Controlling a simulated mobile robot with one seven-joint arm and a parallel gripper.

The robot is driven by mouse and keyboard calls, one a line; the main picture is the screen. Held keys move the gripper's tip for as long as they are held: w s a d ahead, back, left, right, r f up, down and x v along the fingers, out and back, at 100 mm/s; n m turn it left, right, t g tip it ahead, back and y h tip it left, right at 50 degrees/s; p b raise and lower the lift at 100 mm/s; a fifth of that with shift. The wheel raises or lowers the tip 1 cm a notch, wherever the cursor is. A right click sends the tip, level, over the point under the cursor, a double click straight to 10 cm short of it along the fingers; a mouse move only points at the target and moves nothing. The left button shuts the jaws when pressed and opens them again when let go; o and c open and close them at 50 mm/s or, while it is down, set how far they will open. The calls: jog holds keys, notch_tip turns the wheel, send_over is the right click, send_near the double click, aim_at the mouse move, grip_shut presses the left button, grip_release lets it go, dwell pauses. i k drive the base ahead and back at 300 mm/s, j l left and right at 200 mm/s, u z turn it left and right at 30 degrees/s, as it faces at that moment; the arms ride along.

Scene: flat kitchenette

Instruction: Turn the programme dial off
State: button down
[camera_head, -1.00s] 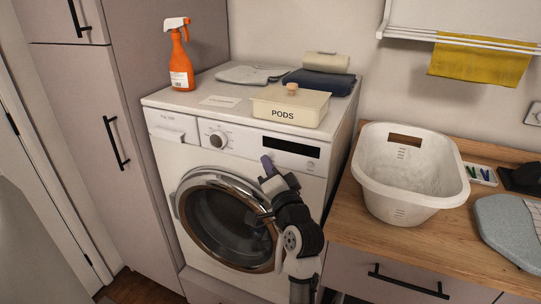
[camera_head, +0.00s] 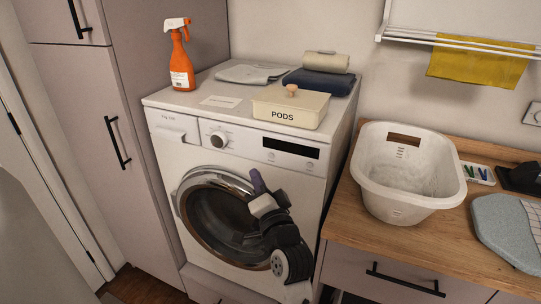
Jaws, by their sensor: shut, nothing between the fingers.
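The programme dial (camera_head: 218,139) is a round silver knob on the washing machine's white front panel, left of the dark display (camera_head: 289,148). It is fully visible, with nothing touching it. Its pointer setting is too small to read. The washing machine (camera_head: 166,158) stands between the tall cabinet and the counter, its round door (camera_head: 186,213) closed. My gripper (camera_head: 255,178) is shut and empty, in front of the machine below the display, lower and to the right of the dial in the picture. My arm hides the right part of the door.
On the machine top are an orange spray bottle (camera_head: 181,62), a PODS box (camera_head: 290,108), a paper card (camera_head: 220,101) and folded cloths (camera_head: 320,80). A white laundry basket (camera_head: 408,195) stands on the wooden counter at right. The front of the dial is clear.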

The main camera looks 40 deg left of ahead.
aim_at(219, 140)
jog(key=u, duration=1.35)
jog(key=i+j+u, duration=0.25)
jog(key=i+j, duration=0.15)
jog(key=j, duration=0.15)
